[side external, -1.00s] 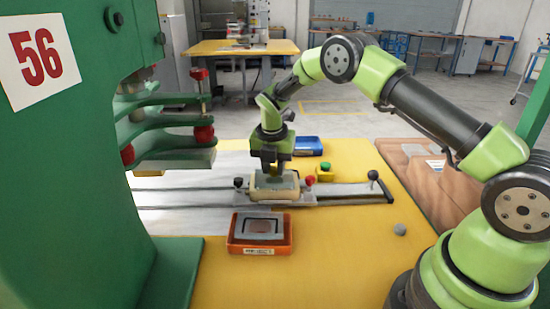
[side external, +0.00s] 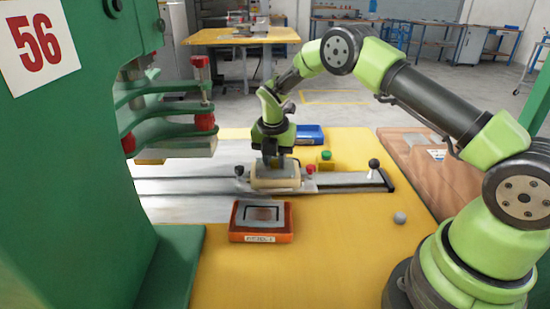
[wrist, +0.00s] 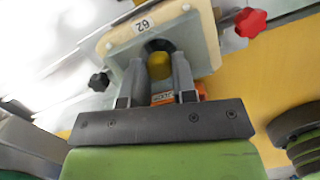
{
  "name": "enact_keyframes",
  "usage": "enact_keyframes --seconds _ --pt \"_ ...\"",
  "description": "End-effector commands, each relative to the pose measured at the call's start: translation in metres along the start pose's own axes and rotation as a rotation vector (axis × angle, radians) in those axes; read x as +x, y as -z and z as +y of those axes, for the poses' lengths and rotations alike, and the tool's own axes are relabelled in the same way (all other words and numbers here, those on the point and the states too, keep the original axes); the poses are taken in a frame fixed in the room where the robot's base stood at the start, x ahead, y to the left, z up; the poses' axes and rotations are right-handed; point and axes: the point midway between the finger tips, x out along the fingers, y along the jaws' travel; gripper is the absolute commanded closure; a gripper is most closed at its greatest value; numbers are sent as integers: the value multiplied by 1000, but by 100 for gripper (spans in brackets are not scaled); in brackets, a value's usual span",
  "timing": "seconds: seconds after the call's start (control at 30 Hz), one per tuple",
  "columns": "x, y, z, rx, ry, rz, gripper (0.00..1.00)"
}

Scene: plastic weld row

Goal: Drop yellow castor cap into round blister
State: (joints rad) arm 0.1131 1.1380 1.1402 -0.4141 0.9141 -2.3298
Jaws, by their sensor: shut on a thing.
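The yellow castor cap (wrist: 159,66) shows in the wrist view between the two fingers of my gripper (wrist: 160,70), which is shut on it. The round blister (wrist: 157,46) shows as a dark round opening just beyond the cap, partly hidden by cap and fingers. It is in the pale plate of a cream fixture (wrist: 202,38) with a "62" label. In the side view my gripper (side external: 271,160) is low over the cream fixture (side external: 275,182); the cap cannot be made out there. Whether the cap touches the blister rim cannot be told.
An orange tray (side external: 240,236) stands in front of the fixture. Behind are a blue bin (side external: 310,135) and a yellow button box (side external: 325,166). A lever knob (side external: 374,163) is right, a grey ball (side external: 400,218) front right. The green press (side external: 90,150) stands left.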

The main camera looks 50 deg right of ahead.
Motion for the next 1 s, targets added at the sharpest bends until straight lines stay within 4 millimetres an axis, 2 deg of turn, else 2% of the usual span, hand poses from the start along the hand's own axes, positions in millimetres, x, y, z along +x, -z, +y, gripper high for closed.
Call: enact_keyframes --seconds 1.0 --pt "4 0 0 0 0 0 96"
